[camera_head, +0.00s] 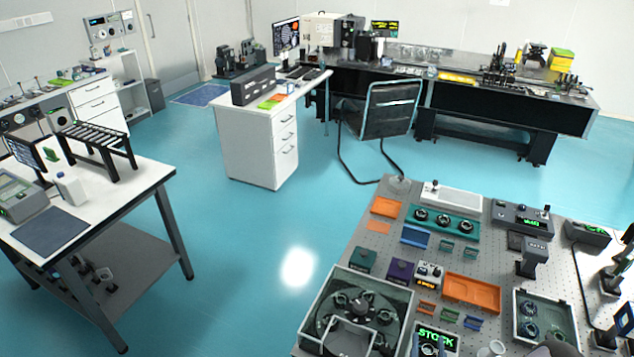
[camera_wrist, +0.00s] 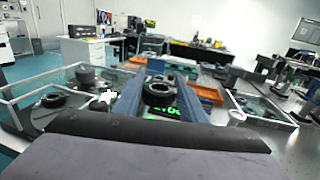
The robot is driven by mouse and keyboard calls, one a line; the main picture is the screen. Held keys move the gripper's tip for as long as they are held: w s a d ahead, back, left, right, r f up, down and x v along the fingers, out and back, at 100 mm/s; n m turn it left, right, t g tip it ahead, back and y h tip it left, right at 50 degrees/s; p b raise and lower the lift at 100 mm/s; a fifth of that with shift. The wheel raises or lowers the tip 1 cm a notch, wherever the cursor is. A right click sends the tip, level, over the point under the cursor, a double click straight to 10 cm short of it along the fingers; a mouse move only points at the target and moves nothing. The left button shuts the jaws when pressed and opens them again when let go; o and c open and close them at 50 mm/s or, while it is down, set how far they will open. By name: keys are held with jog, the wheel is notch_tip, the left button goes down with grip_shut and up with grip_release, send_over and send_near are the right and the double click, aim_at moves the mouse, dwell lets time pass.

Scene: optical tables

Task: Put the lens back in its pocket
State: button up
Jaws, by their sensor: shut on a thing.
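My gripper (camera_wrist: 160,88) shows in the wrist view as two long blue-grey fingers pointing away from the camera. It is shut on a lens (camera_wrist: 158,92), a dark round ring mount between the fingers. A green-lettered display shows just below this lens in the picture. In the head view my gripper cannot be made out clearly. A clear-walled case (camera_head: 408,294) at the table's front left holds a round dark carousel with lens mounts; it also shows at left in the wrist view (camera_wrist: 40,88). A shallow tray (camera_head: 572,322) at right holds round mounts. Which pocket is the lens's own cannot be told.
A unit with a green STOCK display (camera_head: 436,338) stands right of the case. A teal rack (camera_head: 470,229) of round mounts, an orange tray (camera_head: 472,292) and small coloured blocks stand on the perforated table (camera_head: 380,245). Bare table surface shows between the blocks and the right tray.

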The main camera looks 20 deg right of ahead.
jog(key=shift+w+a+f+n+t+y, duration=0.25)
jog(key=shift+w+a+f+y, duration=0.1)
jog(key=shift+a, duration=0.25)
jog(key=shift+w+a+f+n+t+y, duration=0.15)
jog(key=shift+w+a+f+n+y, duration=0.15)
jog(key=shift+a, duration=0.25)
jog(key=w+a+n+y+b, duration=0.2)
jog(key=w+a+n+y, duration=0.1)
jog(key=a, duration=0.5)
jog(key=w+a+n+y+b, duration=0.2)
jog(key=w+a+n+y, duration=0.2)
jog(key=a+y, duration=0.3)
jog(key=w+a+n+y+b, duration=0.2)
jog(key=w+a+n+y, duration=0.2)
jog(key=a+y, duration=0.3)
jog(key=shift+w+a+f, duration=0.3)
jog(key=shift+w+a, duration=0.5)
jog(key=shift+w, duration=0.05)
jog(key=shift+b, duration=0.3)
